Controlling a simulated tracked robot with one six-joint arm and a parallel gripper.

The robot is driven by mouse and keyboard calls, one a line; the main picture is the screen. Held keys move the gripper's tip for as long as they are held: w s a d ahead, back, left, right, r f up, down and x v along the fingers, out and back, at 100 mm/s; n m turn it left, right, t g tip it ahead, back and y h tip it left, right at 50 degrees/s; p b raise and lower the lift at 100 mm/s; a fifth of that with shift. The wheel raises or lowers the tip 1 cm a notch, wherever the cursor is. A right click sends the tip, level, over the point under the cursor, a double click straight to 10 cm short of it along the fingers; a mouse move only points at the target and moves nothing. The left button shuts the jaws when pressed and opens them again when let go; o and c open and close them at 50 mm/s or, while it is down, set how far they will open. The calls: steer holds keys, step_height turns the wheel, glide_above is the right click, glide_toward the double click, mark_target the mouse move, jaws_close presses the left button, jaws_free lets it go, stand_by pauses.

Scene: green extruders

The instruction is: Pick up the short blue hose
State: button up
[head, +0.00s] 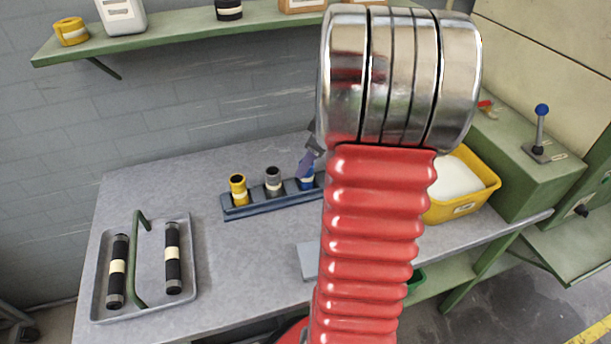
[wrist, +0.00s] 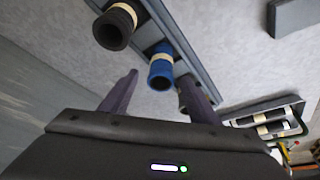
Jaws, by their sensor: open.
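The short blue hose (head: 307,183) stands upright in the rack on the bench, partly hidden by my gripper (head: 310,158) in the head view. In the wrist view the blue hose (wrist: 161,70) has a cream band and shows between the two purple fingers, a little beyond their tips. My gripper (wrist: 160,88) is open and empty, with the fingers spread to either side of the hose. I cannot tell whether either finger touches it. My red arm hides the right part of the rack in the head view.
The blue-grey rack (head: 240,212) also holds a yellow hose (head: 238,189) and a grey hose (head: 273,182). A dark hose (wrist: 115,26) stands on the blue hose's other side. A tray (head: 190,262) with two black hoses lies left; a yellow bin (head: 465,209) stands right.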

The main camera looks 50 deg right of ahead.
steer(key=shift+x, duration=1.45)
steer(key=shift+c, duration=0.2)
steer(key=c, duration=1.2)
steer(key=shift+c, duration=0.2)
steer(key=shift+r, duration=0.15)
step_height(320, 180, up, 10)
